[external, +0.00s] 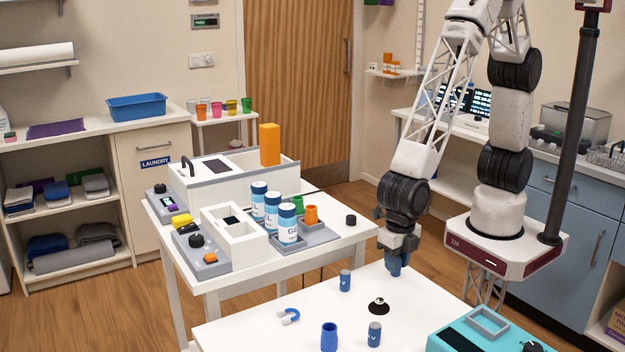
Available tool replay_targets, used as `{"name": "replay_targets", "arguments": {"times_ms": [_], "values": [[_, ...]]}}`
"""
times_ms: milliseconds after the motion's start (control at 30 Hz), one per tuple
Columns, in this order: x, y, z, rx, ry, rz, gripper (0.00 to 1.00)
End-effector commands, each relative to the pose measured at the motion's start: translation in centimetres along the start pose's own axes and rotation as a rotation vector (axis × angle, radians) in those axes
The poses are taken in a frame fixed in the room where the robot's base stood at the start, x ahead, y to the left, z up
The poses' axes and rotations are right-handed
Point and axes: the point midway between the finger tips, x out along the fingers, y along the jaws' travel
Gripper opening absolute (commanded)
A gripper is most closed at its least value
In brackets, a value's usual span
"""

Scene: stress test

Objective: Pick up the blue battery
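Two small battery-like cylinders stand upright on the white table (240,331) in front of my arm. One blue cylinder (345,280) stands toward the back of the table, with a pale mark on its side. A similar, darker blue-grey cylinder (374,334) stands nearer the front. My gripper (396,268) points down above the table's back edge, to the right of the back cylinder and apart from it. Its fingers are small and dark here, so whether they are open is unclear.
A blue cup (329,337) stands left of the front cylinder. A teal device (480,335) is at the right. White-and-blue gel bottles (288,224) stand on the other table.

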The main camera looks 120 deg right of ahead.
Motion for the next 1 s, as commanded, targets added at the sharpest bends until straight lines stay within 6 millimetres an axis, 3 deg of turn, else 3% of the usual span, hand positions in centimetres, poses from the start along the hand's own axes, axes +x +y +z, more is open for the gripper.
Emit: {"name": "replay_targets", "arguments": {"times_ms": [33, 100, 567, 867, 1000], "values": [[0.0, 0.0, 0.0, 0.000, 0.000, 0.000, 0.12], [0.0, 0.0, 0.0, 0.000, 0.000, 0.000, 0.02], [-0.6, 0.0, 0.0, 0.000, 0.000, 0.001, 0.02], [-3.5, 0.1, 0.0, 0.000, 0.000, 0.003, 0.02], [-3.7, -1.8, 0.2, 0.000, 0.000, -0.001, 0.02]]}}
